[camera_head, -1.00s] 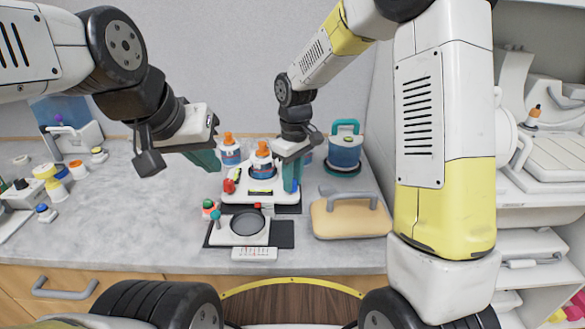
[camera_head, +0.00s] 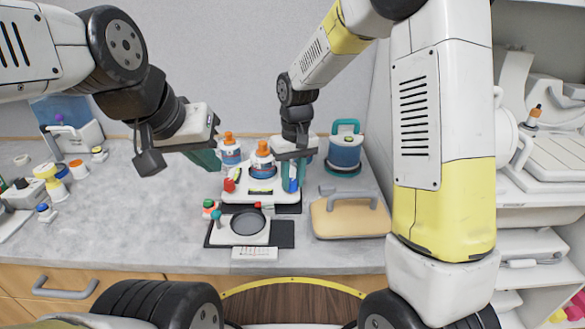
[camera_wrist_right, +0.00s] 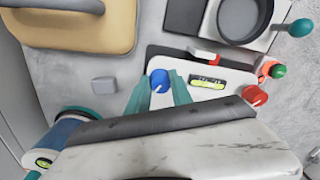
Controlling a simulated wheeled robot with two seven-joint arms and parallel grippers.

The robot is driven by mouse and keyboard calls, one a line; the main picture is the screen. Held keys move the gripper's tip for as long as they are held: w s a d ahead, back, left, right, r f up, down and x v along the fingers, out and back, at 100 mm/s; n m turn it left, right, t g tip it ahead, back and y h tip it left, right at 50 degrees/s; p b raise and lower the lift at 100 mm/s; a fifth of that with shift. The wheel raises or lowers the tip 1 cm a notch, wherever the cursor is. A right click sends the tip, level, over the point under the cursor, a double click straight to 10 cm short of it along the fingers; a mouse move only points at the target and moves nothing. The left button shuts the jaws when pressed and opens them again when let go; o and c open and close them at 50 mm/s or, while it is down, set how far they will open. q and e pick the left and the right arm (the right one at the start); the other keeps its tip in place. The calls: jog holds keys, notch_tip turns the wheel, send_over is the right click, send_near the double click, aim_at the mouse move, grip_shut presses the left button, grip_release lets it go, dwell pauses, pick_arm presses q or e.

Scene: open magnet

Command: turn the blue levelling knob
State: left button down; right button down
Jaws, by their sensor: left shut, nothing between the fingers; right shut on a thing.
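The blue levelling knob (camera_head: 293,185) stands at the right front of a white levelling base (camera_head: 262,198), and a white mark shows on its top in the wrist view (camera_wrist_right: 158,78). My right gripper (camera_head: 292,176) points down over it, its green fingers (camera_wrist_right: 158,92) shut on the knob, one on each side. A red knob (camera_head: 229,185) sits at the base's left, and it also shows in the wrist view (camera_wrist_right: 254,96). A yellow-green bubble vial (camera_wrist_right: 208,83) lies between the knobs. My left gripper (camera_head: 208,160) is shut and empty in the air, left of the base.
Orange-capped bottles (camera_head: 262,160) stand behind and on the base. A teal-handled blue container (camera_head: 345,152) is behind right, and a tan handled block (camera_head: 350,217) is front right. A round dark dish on a white stand (camera_head: 248,223) is in front. The counter at left centre is clear.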

aim_at(294, 182)
jog(key=c, duration=1.1)
grip_release()
jog(key=shift+c, duration=0.2)
jog(key=r, duration=0.6)
jog(key=shift+d+r, duration=0.2)
jog(key=shift+r, duration=0.75)
